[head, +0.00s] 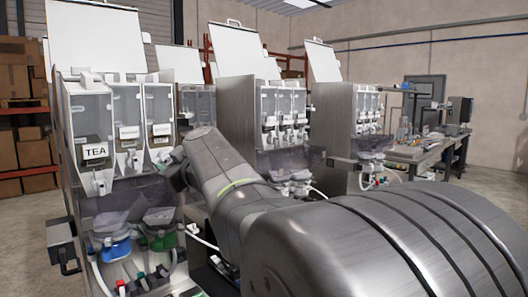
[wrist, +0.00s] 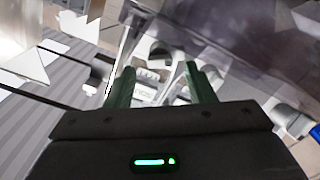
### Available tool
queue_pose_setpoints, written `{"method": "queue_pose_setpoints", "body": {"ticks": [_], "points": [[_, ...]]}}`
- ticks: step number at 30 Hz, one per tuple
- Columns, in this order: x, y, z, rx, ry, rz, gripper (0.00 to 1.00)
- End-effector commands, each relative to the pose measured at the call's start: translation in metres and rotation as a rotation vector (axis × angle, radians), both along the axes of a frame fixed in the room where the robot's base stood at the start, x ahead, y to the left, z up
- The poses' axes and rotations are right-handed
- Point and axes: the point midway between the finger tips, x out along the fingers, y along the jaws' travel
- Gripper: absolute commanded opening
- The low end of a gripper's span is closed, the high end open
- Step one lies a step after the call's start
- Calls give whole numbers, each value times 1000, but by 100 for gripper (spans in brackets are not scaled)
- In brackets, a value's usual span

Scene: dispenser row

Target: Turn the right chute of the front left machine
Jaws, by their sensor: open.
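The front left machine (head: 65,165) stands at the left of the head view, with three clear canisters side by side. The left canister (head: 93,110) carries a TEA label. Below the canisters are white chutes; the right chute (head: 160,157) is beside the end of my arm and partly hard to make out. My gripper is hidden behind my arm in the head view. In the wrist view my gripper (wrist: 160,70) is open, its two green fingers apart. White and grey machine parts (wrist: 155,75) show beyond and between them; I cannot tell which part is the chute.
A dark translucent hood (head: 125,197) sits under the chutes, above a blue funnel (head: 112,248) and a green funnel (head: 160,240). More machines (head: 240,110) stand to the right, and a cluttered workbench (head: 415,150) lies at the back right.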

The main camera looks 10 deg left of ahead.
Motion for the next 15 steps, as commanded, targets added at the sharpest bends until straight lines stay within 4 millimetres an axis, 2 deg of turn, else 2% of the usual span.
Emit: {"method": "queue_pose_setpoints", "body": {"ticks": [6,15], "points": [[11,13,0,0,0,0,49],[12,15,0,1,-1,0,49]]}}
